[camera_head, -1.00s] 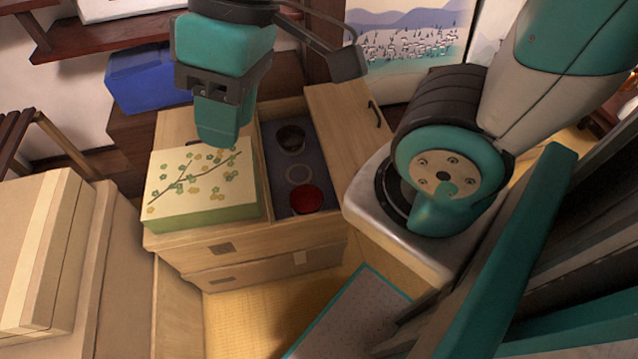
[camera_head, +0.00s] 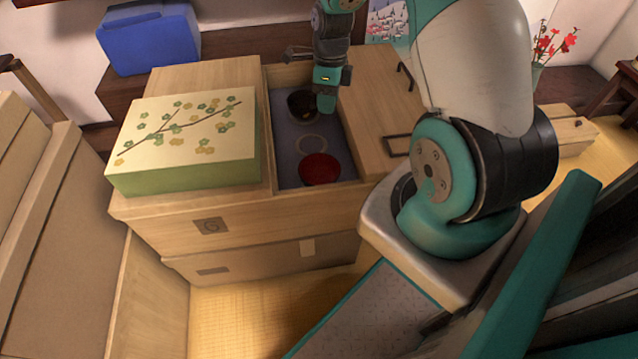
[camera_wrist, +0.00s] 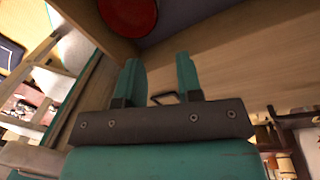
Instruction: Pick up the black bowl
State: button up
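The black bowl (camera_head: 302,105) sits in the sunken compartment (camera_head: 285,166) of the wooden chest, toward its far end. My gripper (camera_head: 327,104) is at the right side of the bowl in the head view, and a teal finger covers part of its right edge. I cannot tell whether they touch. In the wrist view my gripper (camera_wrist: 161,66) has its two teal fingers apart with nothing held between them. The black bowl does not show in the wrist view.
A red bowl (camera_head: 320,169) lies in the near part of the compartment; it also shows in the wrist view (camera_wrist: 128,14). A box with a floral lid (camera_head: 185,132) stands on the chest to the left. A blue box (camera_head: 150,38) is behind it.

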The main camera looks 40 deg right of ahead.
jog(key=b, duration=0.3)
send_near(319, 176)
jog(key=w+d, duration=0.2)
jog(key=d, duration=0.2)
jog(key=f, duration=0.2)
jog(key=a+f+b, duration=0.1)
jog(key=f, duration=0.2)
jog(key=shift+s+a+f+b, duration=0.15)
jog(key=shift+s+f+b, duration=0.15)
jog(key=shift+s, duration=0.1)
grip_shut()
